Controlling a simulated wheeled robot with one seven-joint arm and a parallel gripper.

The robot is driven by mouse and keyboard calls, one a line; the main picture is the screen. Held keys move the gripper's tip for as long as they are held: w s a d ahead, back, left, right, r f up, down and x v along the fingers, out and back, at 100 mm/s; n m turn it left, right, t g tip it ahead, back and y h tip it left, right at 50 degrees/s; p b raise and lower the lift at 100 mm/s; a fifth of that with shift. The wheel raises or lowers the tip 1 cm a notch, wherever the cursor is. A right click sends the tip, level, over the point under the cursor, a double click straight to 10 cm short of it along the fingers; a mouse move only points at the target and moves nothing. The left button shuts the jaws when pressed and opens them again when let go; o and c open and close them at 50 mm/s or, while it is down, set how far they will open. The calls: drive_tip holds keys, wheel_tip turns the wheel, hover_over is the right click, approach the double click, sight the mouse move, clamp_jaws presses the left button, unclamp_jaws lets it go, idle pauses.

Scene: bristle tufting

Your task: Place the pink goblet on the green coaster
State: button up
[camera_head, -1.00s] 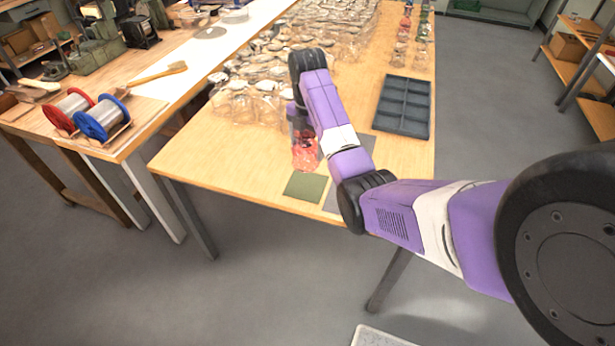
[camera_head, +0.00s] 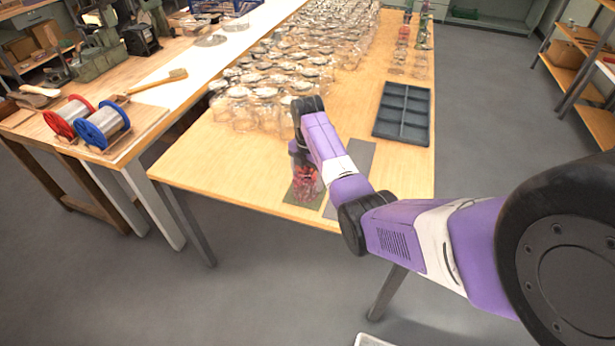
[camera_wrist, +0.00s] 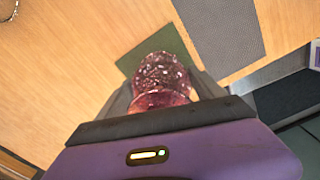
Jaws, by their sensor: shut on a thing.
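The pink goblet (camera_head: 306,184) is glassy and reddish-pink. In the wrist view the goblet (camera_wrist: 162,78) sits between the fingers of my gripper (camera_wrist: 165,98), which is shut on it. The green coaster (camera_head: 291,196) is a flat square near the table's front edge, partly covered by the goblet in the head view. In the wrist view the coaster (camera_wrist: 172,38) shows behind and around the goblet. The goblet is over the coaster; I cannot tell whether its base touches it.
A grey mat (camera_head: 359,158) lies right beside the coaster. A dark compartment tray (camera_head: 403,112) stands farther back right. Many clear glass jars (camera_head: 268,104) crowd the table's far left part. The wooden table (camera_head: 215,160) is bare left of the coaster.

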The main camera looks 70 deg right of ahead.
drive_tip(key=shift+f, duration=0.1)
drive_tip(key=o, duration=1.8)
wheel_tip(320, 180, up, 11)
drive_tip(key=shift+r, duration=0.1)
drive_tip(key=shift+r+p, duration=0.6)
drive_tip(key=shift+p, duration=0.25)
drive_tip(key=shift+f, duration=0.1)
